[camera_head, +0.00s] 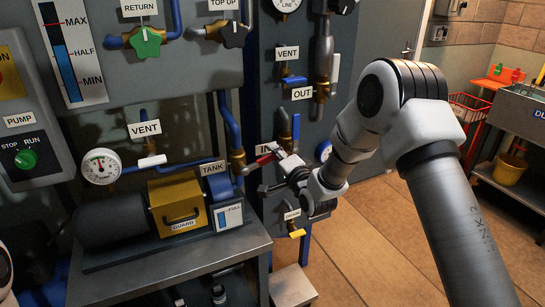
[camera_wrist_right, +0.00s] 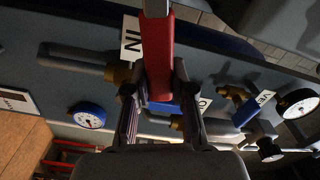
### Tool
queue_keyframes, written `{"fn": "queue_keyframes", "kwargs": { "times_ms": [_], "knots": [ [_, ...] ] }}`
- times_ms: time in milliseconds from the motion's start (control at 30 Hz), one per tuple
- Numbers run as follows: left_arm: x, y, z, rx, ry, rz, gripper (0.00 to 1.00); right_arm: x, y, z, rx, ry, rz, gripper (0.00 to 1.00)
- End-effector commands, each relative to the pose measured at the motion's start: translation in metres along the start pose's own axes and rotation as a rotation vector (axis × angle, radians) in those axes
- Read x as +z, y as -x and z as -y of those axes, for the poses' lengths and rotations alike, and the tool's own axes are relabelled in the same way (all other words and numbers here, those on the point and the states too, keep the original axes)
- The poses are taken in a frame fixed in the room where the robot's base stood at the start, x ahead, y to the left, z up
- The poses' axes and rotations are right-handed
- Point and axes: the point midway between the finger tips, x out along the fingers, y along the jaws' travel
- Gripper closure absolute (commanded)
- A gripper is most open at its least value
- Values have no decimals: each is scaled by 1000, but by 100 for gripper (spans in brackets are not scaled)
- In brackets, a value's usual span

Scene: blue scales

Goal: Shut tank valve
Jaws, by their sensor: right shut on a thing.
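A valve with a red lever (camera_head: 265,159) sits on the pipe by the IN label (camera_head: 264,150), right of the TANK label (camera_head: 212,168). I cannot tell for sure which label names this valve. My right gripper (camera_head: 281,163) is at this lever, partly hidden by its own wrist. In the right wrist view the red lever (camera_wrist_right: 158,50) runs between the two fingers of my right gripper (camera_wrist_right: 158,92), which are shut on it. The brass valve body is partly hidden there. My left gripper is not in view.
A blue lever (camera_head: 295,128) stands upright just above, under the OUT label (camera_head: 302,93). A yellow-handled valve (camera_head: 297,233) sits below. The yellow guard (camera_head: 178,204) and pump bench (camera_head: 190,260) are at left. Open tiled floor (camera_head: 365,240) lies to the right.

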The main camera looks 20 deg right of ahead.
Motion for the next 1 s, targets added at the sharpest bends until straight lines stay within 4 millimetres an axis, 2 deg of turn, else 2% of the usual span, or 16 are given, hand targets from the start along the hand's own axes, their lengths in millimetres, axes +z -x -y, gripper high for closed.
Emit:
{"fn": "queue_keyframes", "kwargs": {
  "times_ms": [33, 100, 400, 1000],
  "knots": [
    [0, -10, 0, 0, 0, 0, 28, 1, 0, -10, 1, -38, -1, 100],
    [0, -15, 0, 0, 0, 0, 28, 1, 0, -14, 2, -91, -1, 100],
    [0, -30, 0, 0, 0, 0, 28, 4, 0, -28, 3, -252, 0, 100],
    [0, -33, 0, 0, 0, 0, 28, 5, 1, -32, 6, -305, 0, 100]
  ]
}}
